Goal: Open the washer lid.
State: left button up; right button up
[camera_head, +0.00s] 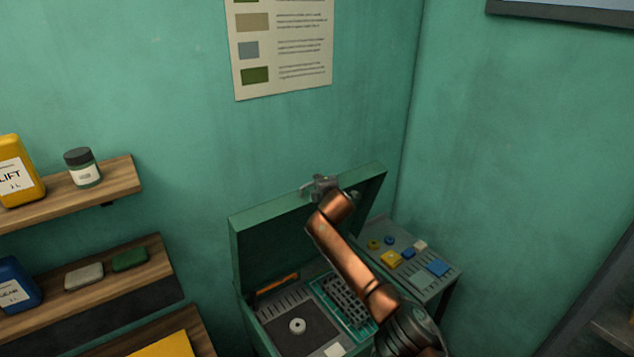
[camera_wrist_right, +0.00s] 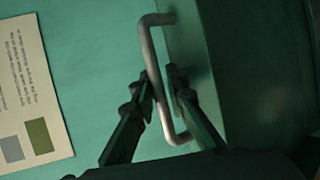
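The green washer lid (camera_head: 290,223) stands raised at a steep angle at the back of the open washer (camera_head: 240,300). Its grey bar handle (camera_wrist_right: 150,45) is on the lid's upper edge and shows clearly in the right wrist view. My right gripper (camera_head: 321,186) is at this handle, with the arm reaching up across the washer. In the right wrist view its two dark fingers (camera_wrist_right: 159,88) close from both sides on the bar. The washer's inside shows a dark panel with a white round knob (camera_head: 297,325) and a teal-edged rack (camera_head: 345,300). My left gripper is out of view.
A side table (camera_head: 440,287) with small blue and yellow blocks stands right of the washer. Wooden shelves (camera_head: 110,190) with bottles and a jar (camera_head: 83,168) are at the left. Green walls stand close behind and to the right; a poster (camera_head: 283,50) hangs above the lid.

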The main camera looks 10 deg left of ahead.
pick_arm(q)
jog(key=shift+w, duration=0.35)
pick_arm(e)
jog(key=o, duration=0.3)
jog(key=shift+w+d, duration=0.1)
jog(key=shift+d, duration=0.05)
jog(key=shift+s+r, duration=0.2)
jog(key=shift+s, duration=0.35)
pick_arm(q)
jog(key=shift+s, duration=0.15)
pick_arm(e)
jog(key=v, duration=1.1)
jog(key=shift+d, duration=0.1)
